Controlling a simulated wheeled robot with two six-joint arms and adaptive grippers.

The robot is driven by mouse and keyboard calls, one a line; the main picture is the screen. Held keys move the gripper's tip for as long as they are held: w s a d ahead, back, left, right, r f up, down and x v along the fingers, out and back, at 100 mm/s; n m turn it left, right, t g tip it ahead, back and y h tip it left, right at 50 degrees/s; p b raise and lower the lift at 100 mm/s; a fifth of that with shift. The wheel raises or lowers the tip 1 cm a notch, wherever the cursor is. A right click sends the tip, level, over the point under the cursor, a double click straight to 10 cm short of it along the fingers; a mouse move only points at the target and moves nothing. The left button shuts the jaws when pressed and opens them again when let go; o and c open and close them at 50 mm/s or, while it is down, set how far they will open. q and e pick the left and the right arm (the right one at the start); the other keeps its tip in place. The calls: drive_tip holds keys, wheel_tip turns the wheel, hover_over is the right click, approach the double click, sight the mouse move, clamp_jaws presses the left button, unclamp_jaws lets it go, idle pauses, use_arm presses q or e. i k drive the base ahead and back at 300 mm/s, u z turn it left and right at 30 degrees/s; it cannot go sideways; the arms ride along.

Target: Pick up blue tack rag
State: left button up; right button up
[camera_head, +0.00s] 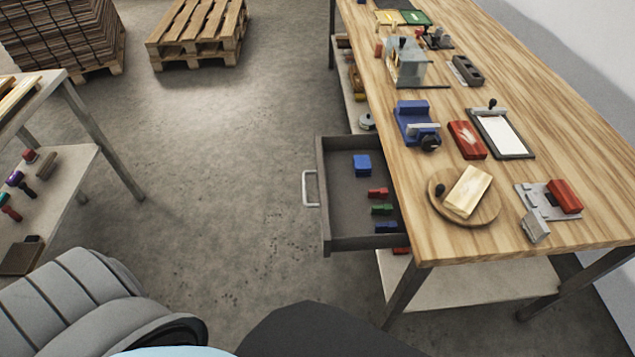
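The drawer (324,205) under the wooden workbench (590,150) is pulled open. A blue, block-like item (361,165) that looks like the blue tack rag lies near the back of it. A smaller, darker blue item (386,227) lies near the front of the drawer; I cannot tell for certain which of the two is the rag. A small red item (377,193) and a green item (381,209) lie between them. Neither gripper is in view; only parts of my own body show at the bottom.
On the bench are a blue vise (415,118), a red box (467,140), a clipboard (502,135) and a round board (480,212) bearing a wooden block (467,190). A side table (75,130) stands left. The floor (220,160) between is clear.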

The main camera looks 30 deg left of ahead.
sight(361, 164)
drive_tip(key=k, duration=1)
drive_tip(key=u, duration=0.75)
drive_tip(key=i, duration=1.5)
drive_tip(key=z, duration=0.15)
